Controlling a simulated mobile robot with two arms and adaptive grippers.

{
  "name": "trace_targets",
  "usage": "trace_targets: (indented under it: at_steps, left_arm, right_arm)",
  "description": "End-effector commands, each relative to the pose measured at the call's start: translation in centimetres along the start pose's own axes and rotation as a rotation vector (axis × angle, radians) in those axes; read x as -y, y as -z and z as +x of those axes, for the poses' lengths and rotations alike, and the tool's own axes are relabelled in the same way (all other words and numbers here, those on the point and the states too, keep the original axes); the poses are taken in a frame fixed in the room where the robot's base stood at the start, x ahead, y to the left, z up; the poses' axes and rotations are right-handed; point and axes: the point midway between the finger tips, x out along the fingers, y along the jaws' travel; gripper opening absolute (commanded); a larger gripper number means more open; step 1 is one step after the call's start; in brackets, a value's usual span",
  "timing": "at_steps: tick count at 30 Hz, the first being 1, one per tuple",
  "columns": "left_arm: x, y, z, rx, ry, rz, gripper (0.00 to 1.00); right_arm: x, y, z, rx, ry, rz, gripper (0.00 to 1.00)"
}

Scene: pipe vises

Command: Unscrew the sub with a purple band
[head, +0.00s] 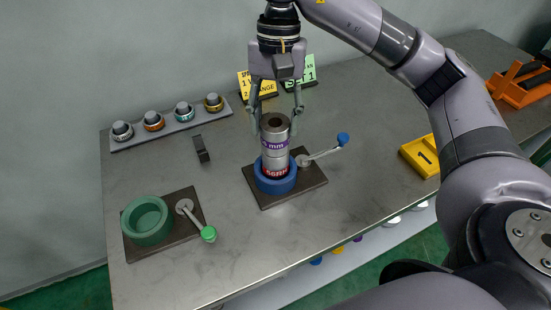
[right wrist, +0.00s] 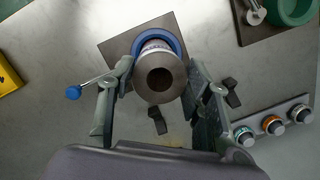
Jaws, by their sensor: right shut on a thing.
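The sub with a purple band (head: 275,143) is a grey metal cylinder with a dark bore, standing upright in the blue ring vise (head: 275,182). A red lettered band shows low on it, just above the blue ring. The vise sits on a dark plate and has a lever with a blue knob (head: 343,138). My right gripper (head: 276,127) comes down from above and is shut on the sub near its top, one finger on each side. In the right wrist view the sub (right wrist: 160,80) is seen end-on between the fingers. My left gripper is not in view.
A green ring vise (head: 147,220) with a green-knobbed lever (head: 208,233) stands at left. A rail (head: 170,128) with several banded rings lies behind. Yellow and green signs (head: 300,75) stand behind the gripper. A yellow tray (head: 421,155) is at right. The table front is clear.

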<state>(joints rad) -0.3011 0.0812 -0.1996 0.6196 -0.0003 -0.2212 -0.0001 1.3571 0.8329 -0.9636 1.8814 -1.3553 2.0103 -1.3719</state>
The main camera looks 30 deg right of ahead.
Motion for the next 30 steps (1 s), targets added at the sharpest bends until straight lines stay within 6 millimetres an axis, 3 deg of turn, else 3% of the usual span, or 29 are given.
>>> trace_targets:
  at_steps: [8, 30]
  left_arm:
    - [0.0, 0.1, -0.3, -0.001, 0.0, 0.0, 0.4]
    - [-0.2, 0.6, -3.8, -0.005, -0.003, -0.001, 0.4]
  right_arm:
    - [0.0, 0.0, -0.1, -0.001, -0.006, -0.032, 0.12]
    - [0.1, 0.0, -0.2, -0.004, -0.206, -1.011, 0.12]
